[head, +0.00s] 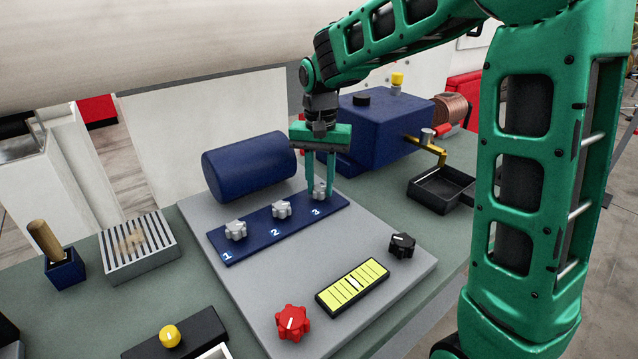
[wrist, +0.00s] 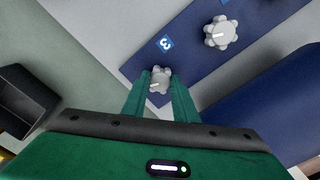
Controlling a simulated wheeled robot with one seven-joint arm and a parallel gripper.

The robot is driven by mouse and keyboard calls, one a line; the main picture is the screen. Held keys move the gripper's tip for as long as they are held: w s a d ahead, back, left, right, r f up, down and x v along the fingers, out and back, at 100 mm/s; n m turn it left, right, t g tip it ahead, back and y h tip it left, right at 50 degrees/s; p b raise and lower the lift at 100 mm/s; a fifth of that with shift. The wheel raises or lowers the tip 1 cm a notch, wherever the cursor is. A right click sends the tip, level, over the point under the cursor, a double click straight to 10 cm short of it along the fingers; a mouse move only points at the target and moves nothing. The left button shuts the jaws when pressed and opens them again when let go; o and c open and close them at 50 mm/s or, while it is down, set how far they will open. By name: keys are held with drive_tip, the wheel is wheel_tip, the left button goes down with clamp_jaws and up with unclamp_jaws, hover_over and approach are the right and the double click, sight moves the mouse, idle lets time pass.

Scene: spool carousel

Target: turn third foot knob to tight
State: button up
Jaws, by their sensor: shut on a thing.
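The third foot knob (head: 319,190) is a light grey lobed knob by the number 3 on a blue strip (head: 262,240). My gripper (head: 319,186) points down over it, with a green finger on each side, shut on the knob. In the wrist view the third knob (wrist: 160,80) sits between my fingertips, and a white pointer line shows on its top. The second knob (head: 281,209) and first knob (head: 235,230) stand to the left on the same strip. I cannot read any tight mark beside the third knob.
A blue cylinder (head: 248,166) lies behind the strip. A blue box (head: 375,132) stands behind my gripper. A black knob (head: 402,245), a yellow level gauge (head: 353,287) and a red knob (head: 292,322) are on the grey plate in front. A black tray (head: 440,188) is at right.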

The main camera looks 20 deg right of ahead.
sight(320, 187)
drive_tip(key=shift+w+r+m, duration=0.15)
drive_tip(key=shift+m, duration=0.25)
drive_tip(key=o, duration=0.9)
drive_tip(key=shift+a, duration=0.1)
drive_tip(key=shift+o, duration=0.8)
wheel_tip(320, 187, up, 11)
drive_tip(key=shift+f, duration=0.2)
